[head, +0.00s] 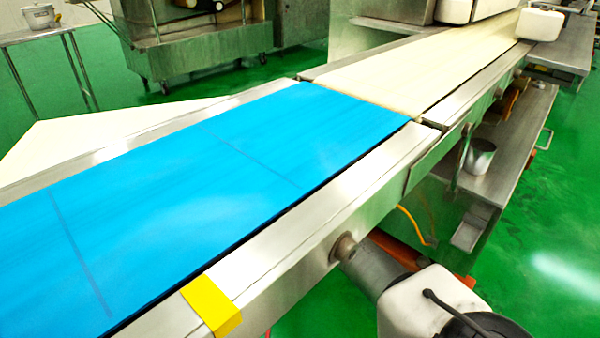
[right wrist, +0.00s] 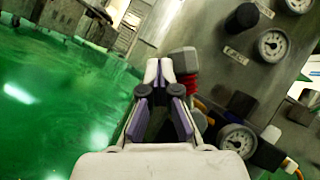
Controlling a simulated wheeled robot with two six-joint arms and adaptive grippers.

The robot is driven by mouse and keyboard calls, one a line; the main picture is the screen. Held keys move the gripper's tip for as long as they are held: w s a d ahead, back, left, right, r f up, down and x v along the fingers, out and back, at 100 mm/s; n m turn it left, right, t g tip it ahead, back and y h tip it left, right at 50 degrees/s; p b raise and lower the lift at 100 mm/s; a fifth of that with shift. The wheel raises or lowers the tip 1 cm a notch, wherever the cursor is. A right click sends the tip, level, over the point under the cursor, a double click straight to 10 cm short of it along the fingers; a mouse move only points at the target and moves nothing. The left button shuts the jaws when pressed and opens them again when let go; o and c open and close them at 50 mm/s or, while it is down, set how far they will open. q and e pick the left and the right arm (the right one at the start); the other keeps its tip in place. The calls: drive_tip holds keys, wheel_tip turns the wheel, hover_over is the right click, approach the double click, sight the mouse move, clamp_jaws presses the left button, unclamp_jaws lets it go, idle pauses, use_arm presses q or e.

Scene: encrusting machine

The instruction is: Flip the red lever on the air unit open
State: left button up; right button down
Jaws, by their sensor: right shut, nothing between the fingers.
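In the right wrist view my right gripper (right wrist: 166,75) is shut and empty, with its fingertips close together. A red part (right wrist: 189,83), which looks like the red lever on the air unit, shows just right of the fingertips. It is partly hidden by the right finger, and I cannot tell whether they touch or how the lever is turned. My left gripper is not in view.
In the right wrist view, gauges (right wrist: 272,44) and a black knob (right wrist: 242,17) are on the grey machine panel (right wrist: 200,30); another gauge (right wrist: 237,140) is close to the gripper's right. Green floor (right wrist: 50,90) is open at left. A blue conveyor belt (head: 200,190) fills the head view.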

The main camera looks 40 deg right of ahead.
drive_tip(key=shift+s+r+m+g+h+b, duration=0.25)
drive_tip(key=shift+s+r+m+g+h, duration=0.15)
drive_tip(key=shift+m+g, duration=0.65)
drive_tip(key=shift+s+r+m+g+h+b, duration=0.4)
drive_tip(key=shift+m+g, duration=0.2)
drive_tip(key=shift+m, duration=0.9)
drive_tip(key=shift+s+r+m+g+h+b, duration=0.15)
drive_tip(key=shift+s+r+m+g+h, duration=0.25)
drive_tip(key=shift+m+g, duration=0.65)
drive_tip(key=shift+r+m+t, duration=0.1)
drive_tip(key=shift+m+t, duration=0.2)
drive_tip(key=shift+m, duration=0.1)
